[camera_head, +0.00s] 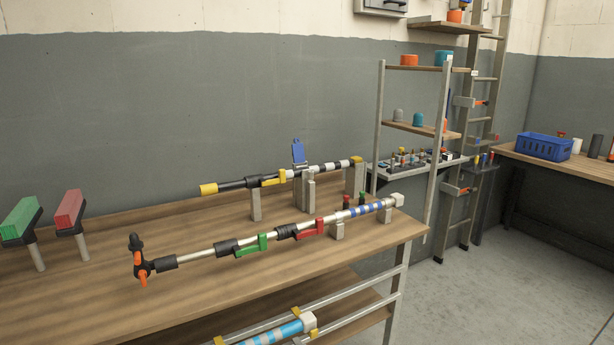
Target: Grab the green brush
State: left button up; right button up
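A green brush (20,217) is at the far left of the head view. It looks like a green block on a dark backing, held up by a short grey post or handle over the wooden workbench (210,300). A similar red brush (69,209) stands just to its right, with a gap between them. Neither of my grippers shows in this view. The lower end of the green brush's post meets the bench near the left picture edge.
Two long rods lie on grey supports: a front one (195,252) with an orange-and-black end, and a rear one (230,185) with a yellow end. The grey wall is behind. Shelves (410,128) and a blue crate (543,146) are at right. Bare bench lies before the brushes.

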aim_at(17, 229)
jog(key=u, duration=1.6)
jog(key=i+z, duration=0.2)
